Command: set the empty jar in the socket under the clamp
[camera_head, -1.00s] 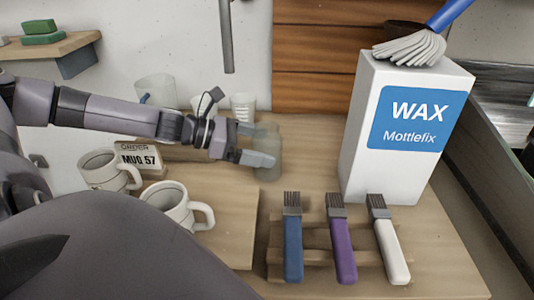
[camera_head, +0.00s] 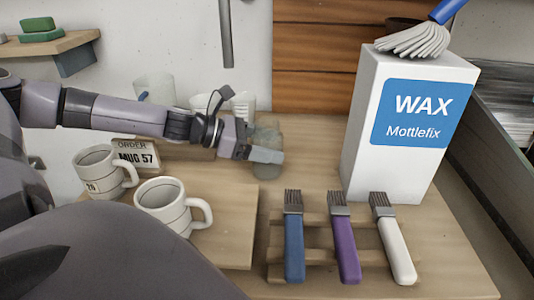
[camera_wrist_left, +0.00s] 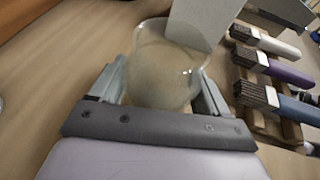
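The jar (camera_head: 266,171) is clear, looks empty, and stands upright on the table in the head view. It also shows in the left wrist view (camera_wrist_left: 165,65), between the fingers. My left gripper (camera_head: 255,138) reaches in from the left, with one finger in front of the jar and the other at its far side. In the left wrist view the fingers flank the jar closely; I cannot tell whether they press on it. My right gripper is out of view. I cannot make out the socket or the clamp.
A white WAX box (camera_head: 408,130) stands right of the jar. Blue (camera_head: 294,240), purple (camera_head: 344,240) and white (camera_head: 394,240) brushes lie on a wooden rack in front. Two mugs (camera_head: 172,208) and an order card (camera_head: 136,153) are at left. Cups stand behind my left arm.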

